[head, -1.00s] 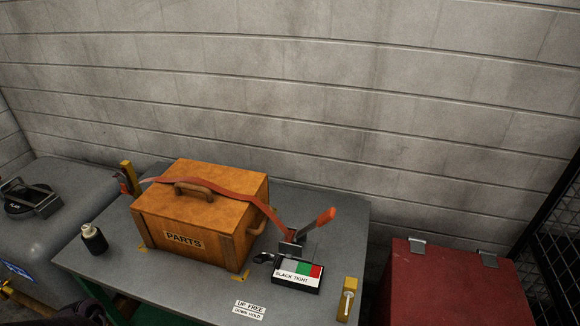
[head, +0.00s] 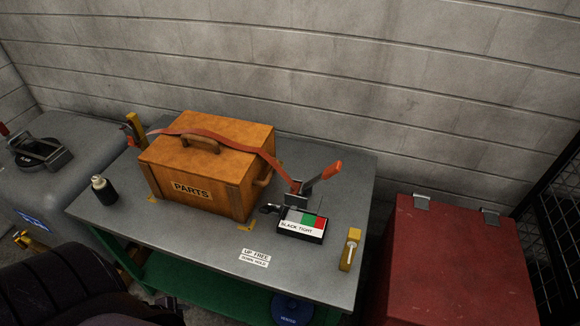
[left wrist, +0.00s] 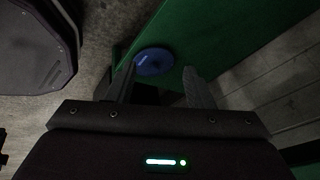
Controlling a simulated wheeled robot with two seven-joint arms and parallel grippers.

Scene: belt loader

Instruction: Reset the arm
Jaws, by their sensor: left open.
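My left gripper (left wrist: 160,88) shows in the left wrist view. Its two dark fingers stand apart with nothing between them, low by the green lower part of the bench (left wrist: 215,40). A blue round object (left wrist: 154,61) lies beyond the fingertips. In the head view a dark arm part of mine fills the lower left, and the left gripper's fingers are not clear there. My right gripper is in neither view.
A grey bench (head: 140,228) holds a wooden PARTS box (head: 205,170) under an orange strap (head: 225,142), a ratchet with orange handle (head: 318,180), a SLACK TIGHT gauge (head: 302,225) and a bottle (head: 103,190). A red cabinet (head: 450,260) stands right. The bench's front is mostly clear.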

